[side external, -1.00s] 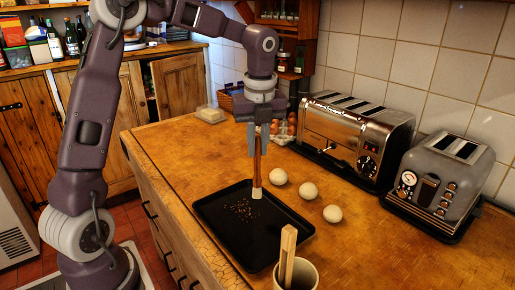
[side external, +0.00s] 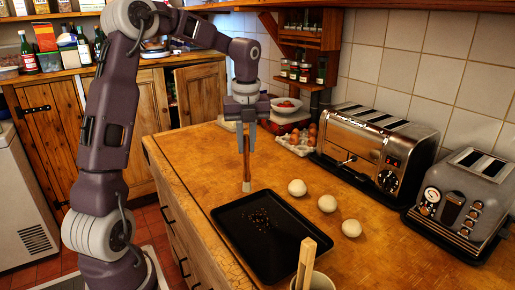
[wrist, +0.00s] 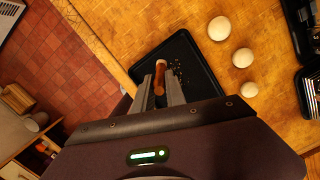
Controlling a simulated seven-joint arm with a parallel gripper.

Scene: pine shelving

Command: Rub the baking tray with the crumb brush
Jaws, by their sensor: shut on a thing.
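The black baking tray (side external: 290,250) lies flat on the wooden worktop, with a patch of small crumbs (side external: 258,219) on it. It also shows in the wrist view (wrist: 205,88). My gripper (side external: 246,122) is shut on the brown handle of the crumb brush (side external: 246,160), which hangs upright with its pale bristles down. In the side view the bristle tip appears just past the tray's back-left edge. I cannot tell whether it hovers or touches.
Three pale round balls (side external: 327,203) lie right of the tray. A large toaster (side external: 370,145) and a smaller grey one (side external: 465,195) stand by the tiled wall. A cup with a wooden utensil (side external: 306,262) is in front. An egg carton (side external: 298,143) stands behind.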

